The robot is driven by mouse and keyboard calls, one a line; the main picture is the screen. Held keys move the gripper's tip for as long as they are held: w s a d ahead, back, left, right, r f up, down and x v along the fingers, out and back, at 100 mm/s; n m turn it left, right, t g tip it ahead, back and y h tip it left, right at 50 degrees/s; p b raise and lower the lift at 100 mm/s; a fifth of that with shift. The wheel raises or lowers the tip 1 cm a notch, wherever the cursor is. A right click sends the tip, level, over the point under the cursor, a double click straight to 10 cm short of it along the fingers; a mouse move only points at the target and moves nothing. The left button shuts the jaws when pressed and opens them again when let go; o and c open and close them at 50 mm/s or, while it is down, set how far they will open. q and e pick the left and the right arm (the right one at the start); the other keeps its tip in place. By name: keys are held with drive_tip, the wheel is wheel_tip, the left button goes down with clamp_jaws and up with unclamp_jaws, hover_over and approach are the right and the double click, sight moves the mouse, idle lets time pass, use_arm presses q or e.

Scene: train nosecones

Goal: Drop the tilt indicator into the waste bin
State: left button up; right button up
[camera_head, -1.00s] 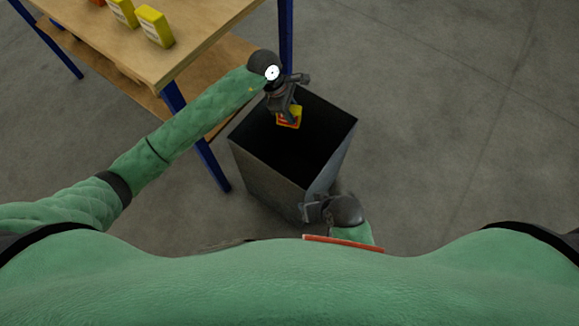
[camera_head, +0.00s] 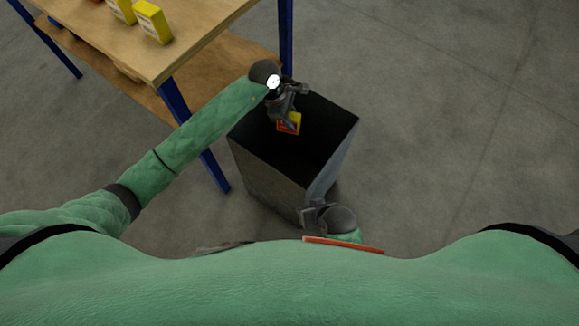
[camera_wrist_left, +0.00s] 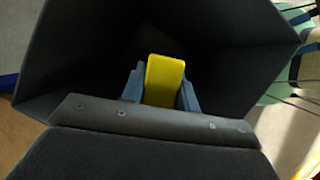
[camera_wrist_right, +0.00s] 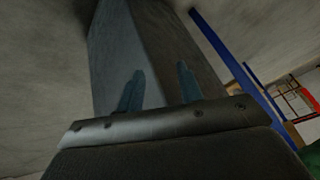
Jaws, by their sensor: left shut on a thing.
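The tilt indicator (camera_head: 289,123) is a small yellow and orange-red box. My left gripper (camera_head: 286,112) is shut on it and holds it over the open top of the dark waste bin (camera_head: 262,178). In the left wrist view the yellow side of the tilt indicator (camera_wrist_left: 165,80) sits between the two fingers, with the dark inside of the bin (camera_wrist_left: 90,60) around it. My right gripper (camera_head: 308,216) is beside the near side of the bin. In the right wrist view its fingers (camera_wrist_right: 160,90) are apart with nothing between them, and the bin wall (camera_wrist_right: 150,50) is ahead.
A wooden table (camera_head: 200,45) with blue legs stands at the upper left, close to the bin. Yellow boxes (camera_head: 152,22) stand on its top, and a lower shelf (camera_head: 235,62) lies beneath. The grey floor to the right of the bin is clear.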

use_arm(q)
drive_tip(key=o, duration=1.1)
drive_tip(key=shift+c, duration=0.2)
drive_tip(key=shift+r, duration=0.1)
drive_tip(key=shift+a+r, duration=0.15)
drive_tip(key=shift+r, duration=0.1)
drive_tip(key=shift+b+v, duration=0.5)
drive_tip(key=shift+v, duration=3)
use_arm(e)
drive_tip(key=shift+a+f, duration=0.1)
drive_tip(key=shift+f, duration=2)
drive_tip(key=shift+w+r, duration=0.1)
drive_tip(key=shift+r, duration=0.05)
